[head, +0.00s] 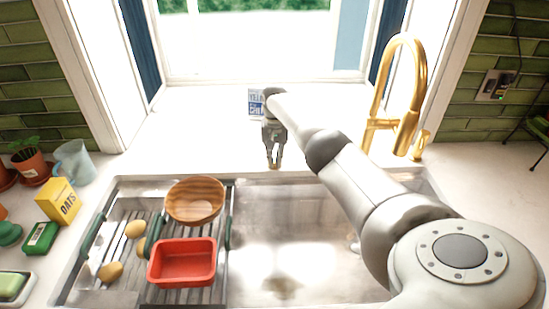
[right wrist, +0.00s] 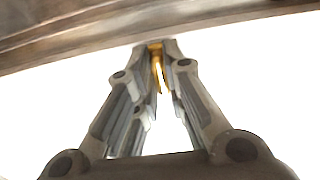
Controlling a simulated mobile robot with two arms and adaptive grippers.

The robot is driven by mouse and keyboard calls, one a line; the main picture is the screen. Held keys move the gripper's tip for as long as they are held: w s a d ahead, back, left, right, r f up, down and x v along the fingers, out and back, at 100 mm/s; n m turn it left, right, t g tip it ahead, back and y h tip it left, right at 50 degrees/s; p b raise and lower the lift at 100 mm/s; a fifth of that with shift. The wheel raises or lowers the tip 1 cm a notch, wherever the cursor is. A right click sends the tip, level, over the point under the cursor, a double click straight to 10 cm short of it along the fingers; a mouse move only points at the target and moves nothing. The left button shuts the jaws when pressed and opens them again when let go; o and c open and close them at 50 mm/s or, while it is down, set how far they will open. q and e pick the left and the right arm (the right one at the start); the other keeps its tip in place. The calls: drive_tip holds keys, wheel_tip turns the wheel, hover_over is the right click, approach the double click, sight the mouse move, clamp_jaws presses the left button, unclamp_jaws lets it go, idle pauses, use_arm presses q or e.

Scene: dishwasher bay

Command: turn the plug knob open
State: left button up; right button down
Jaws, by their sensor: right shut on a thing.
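The plug knob (right wrist: 156,52) is a small gold piece, mostly hidden between the fingertips in the right wrist view. In the head view a bit of its gold (head: 274,167) shows at the tips, close to the back rim of the sink. My right gripper (head: 273,160) points down there, and its fingers (right wrist: 157,66) are shut on the knob. How far the knob is turned cannot be told. My left gripper is not in view.
The steel sink (head: 290,205) is open and empty under my right arm. A gold faucet (head: 417,85) rises behind my right arm.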

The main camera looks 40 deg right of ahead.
drive_tip(key=shift+n, duration=0.4)
drive_tip(key=n, duration=0.3)
drive_tip(key=shift+n, duration=0.3)
drive_tip(key=n, duration=0.4)
drive_tip(key=shift+d+n+b, duration=0.15)
drive_tip(key=shift+n+b, duration=0.15)
drive_tip(key=shift+b, duration=0.1)
drive_tip(key=n, duration=0.4)
drive_tip(key=shift+d+b, duration=0.1)
drive_tip(key=shift+b, duration=0.25)
drive_tip(key=shift+d+n+b, duration=0.1)
drive_tip(key=shift+n+b, duration=0.25)
drive_tip(key=shift+n, duration=2.05)
drive_tip(key=c, duration=1.5)
unclamp_jaws()
